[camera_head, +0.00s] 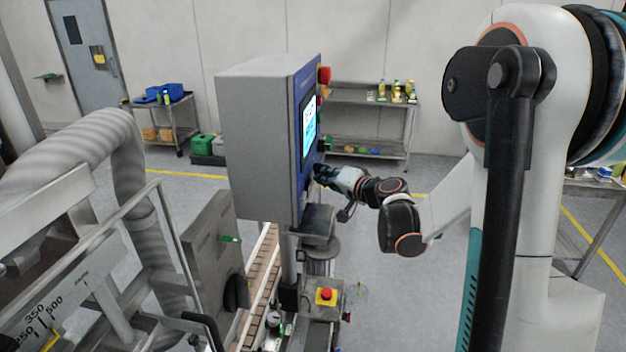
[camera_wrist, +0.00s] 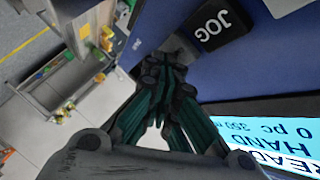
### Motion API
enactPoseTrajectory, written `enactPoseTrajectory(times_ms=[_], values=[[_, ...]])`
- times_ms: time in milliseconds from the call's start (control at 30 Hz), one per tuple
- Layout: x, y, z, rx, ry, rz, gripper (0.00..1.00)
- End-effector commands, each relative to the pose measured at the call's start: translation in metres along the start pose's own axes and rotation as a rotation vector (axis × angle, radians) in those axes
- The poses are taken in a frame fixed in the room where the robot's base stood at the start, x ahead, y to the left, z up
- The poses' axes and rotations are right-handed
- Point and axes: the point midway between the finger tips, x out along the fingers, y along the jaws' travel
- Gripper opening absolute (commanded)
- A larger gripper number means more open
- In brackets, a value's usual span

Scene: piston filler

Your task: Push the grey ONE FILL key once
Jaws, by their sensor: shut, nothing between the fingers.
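My gripper (camera_wrist: 168,62) is shut and empty, with its fingertips close to the blue control panel (camera_wrist: 250,75). In the head view my gripper (camera_head: 318,174) reaches the panel's right-hand face below the screen. A black key marked JOG (camera_wrist: 212,27) is just up and right of the fingertips in the wrist view. A small grey surface (camera_wrist: 178,44) shows right beyond the fingertips, beside the JOG key. It may be the ONE FILL key, but no label shows and the fingers hide part of it. I cannot tell whether the fingertips touch it.
The lit screen (camera_wrist: 270,140) is beside the gripper on the panel. Part of a white key (camera_wrist: 284,6) shows at the top edge. The grey cabinet (camera_head: 255,145) carries the panel. A red button (camera_head: 326,294) on a yellow plate is lower down. Shelves (camera_head: 365,125) stand behind.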

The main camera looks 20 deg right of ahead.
Motion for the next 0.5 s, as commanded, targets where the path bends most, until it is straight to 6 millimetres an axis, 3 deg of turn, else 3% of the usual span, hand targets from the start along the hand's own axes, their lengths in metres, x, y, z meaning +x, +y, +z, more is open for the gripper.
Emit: enactPoseTrajectory(times_ms=[500], values=[[-0.0085,0.0063,-0.0061,0.0,0.0,0.0,0.0]])
